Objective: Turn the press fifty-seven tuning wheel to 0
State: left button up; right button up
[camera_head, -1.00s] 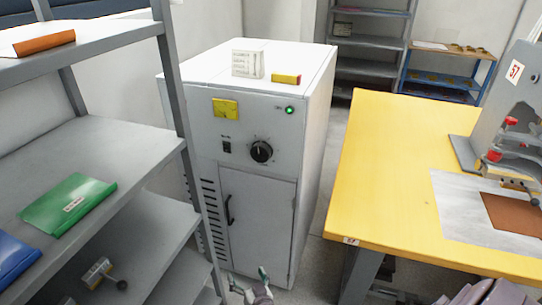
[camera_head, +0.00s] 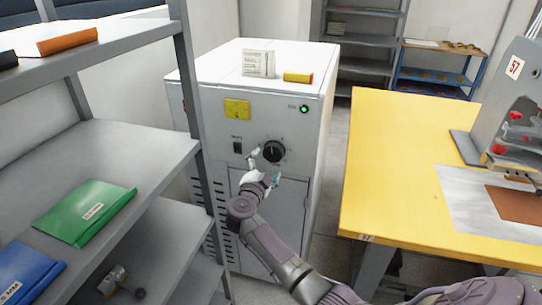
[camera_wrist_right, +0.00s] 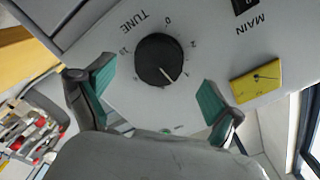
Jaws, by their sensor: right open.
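The tuning wheel is a round black knob (camera_head: 274,151) on the front of a white cabinet (camera_head: 215,125). In the right wrist view the knob (camera_wrist_right: 159,60) sits beside the word TUNE, inside a ring of numbers. The 0 shows at the picture's top, and the knob's white pointer line points down and right, away from it. My right gripper (camera_head: 265,166) is in front of the cabinet, just below and left of the knob. In the wrist view its green-padded fingers (camera_wrist_right: 158,96) are spread, with the knob beyond and between them. No contact shows. My left gripper is out of view.
A press (camera_head: 510,120) marked 57 stands on a yellow table (camera_head: 400,170) at right. A grey shelf (camera_head: 110,150) stands close at left, with green (camera_head: 85,212) and blue (camera_head: 25,275) folders. A switch (camera_head: 238,147) and yellow label (camera_head: 237,109) are near the knob.

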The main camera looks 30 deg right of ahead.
aim_at(271, 155)
jog(key=x, duration=0.5)
jog(key=shift+w+d, duration=0.2)
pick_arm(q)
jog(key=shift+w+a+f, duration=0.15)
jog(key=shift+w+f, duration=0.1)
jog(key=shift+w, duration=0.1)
